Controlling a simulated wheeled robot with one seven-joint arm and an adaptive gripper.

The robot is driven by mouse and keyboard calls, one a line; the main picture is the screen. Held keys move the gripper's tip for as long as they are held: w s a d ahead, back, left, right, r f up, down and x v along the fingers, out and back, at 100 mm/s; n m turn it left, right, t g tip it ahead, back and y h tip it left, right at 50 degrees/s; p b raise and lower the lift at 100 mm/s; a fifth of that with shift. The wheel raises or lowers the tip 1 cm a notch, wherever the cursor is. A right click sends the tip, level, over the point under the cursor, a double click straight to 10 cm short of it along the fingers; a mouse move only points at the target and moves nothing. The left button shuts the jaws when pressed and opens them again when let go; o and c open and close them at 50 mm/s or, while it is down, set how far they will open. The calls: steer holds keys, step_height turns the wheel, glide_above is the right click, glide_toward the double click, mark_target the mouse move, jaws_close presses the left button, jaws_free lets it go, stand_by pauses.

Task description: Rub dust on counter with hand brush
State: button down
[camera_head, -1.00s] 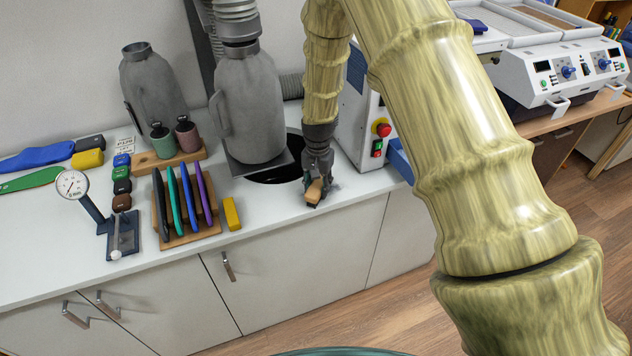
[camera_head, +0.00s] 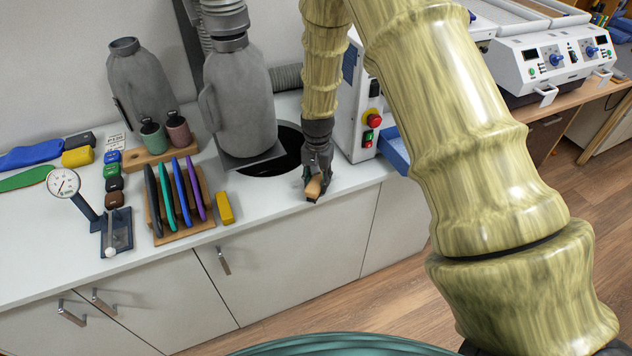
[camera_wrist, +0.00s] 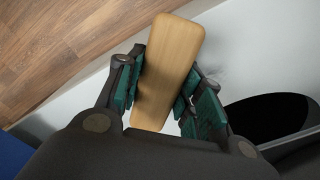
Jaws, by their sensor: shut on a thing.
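My gripper (camera_head: 316,180) points down over the front edge of the white counter (camera_head: 273,204), right of the round dark opening. It is shut on the hand brush (camera_head: 313,188), whose wooden back shows between the fingers. In the wrist view the brush (camera_wrist: 172,62) is a long, rounded wooden block clamped between the green finger pads (camera_wrist: 160,90). Its bristles are mostly hidden beneath it, and I cannot tell whether they touch the counter. A faint greyish patch (camera_wrist: 213,72) beside the right finger may be dust.
A round dark opening (camera_head: 262,168) lies left of my gripper, under a grey machine (camera_head: 240,100). A white machine with a red button (camera_head: 352,120) stands to the right. A yellow block (camera_head: 225,208), a rack of coloured insoles (camera_head: 190,232) and a dial gauge (camera_head: 64,183) are farther left.

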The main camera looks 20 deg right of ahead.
steer(key=shift+w+a+f+b, duration=0.1)
steer(key=shift+w+b, duration=0.05)
steer(key=shift+w, duration=1.7)
steer(key=shift+w+a+b, duration=0.1)
steer(key=shift+w+b, duration=0.05)
steer(key=shift+w, duration=1.65)
steer(key=shift+d, duration=0.15)
steer(key=shift+d, duration=0.7)
steer(key=shift+s+r+p, duration=0.2)
steer(key=shift+s+p, duration=0.45)
steer(key=shift+s, duration=1.2)
steer(key=shift+s+d+f+p, duration=0.15)
steer(key=shift+s+p, duration=0.25)
steer(key=shift+s, duration=1.7)
steer(key=shift+w+d, duration=0.15)
steer(key=shift+d, duration=0.65)
steer(key=shift+w+a+b, duration=0.2)
steer(key=shift+w+b, duration=0.25)
steer(key=shift+w, duration=3.5)
steer(key=shift+d, duration=0.8)
steer(key=shift+s+p, duration=0.5)
steer(key=shift+s, duration=1.6)
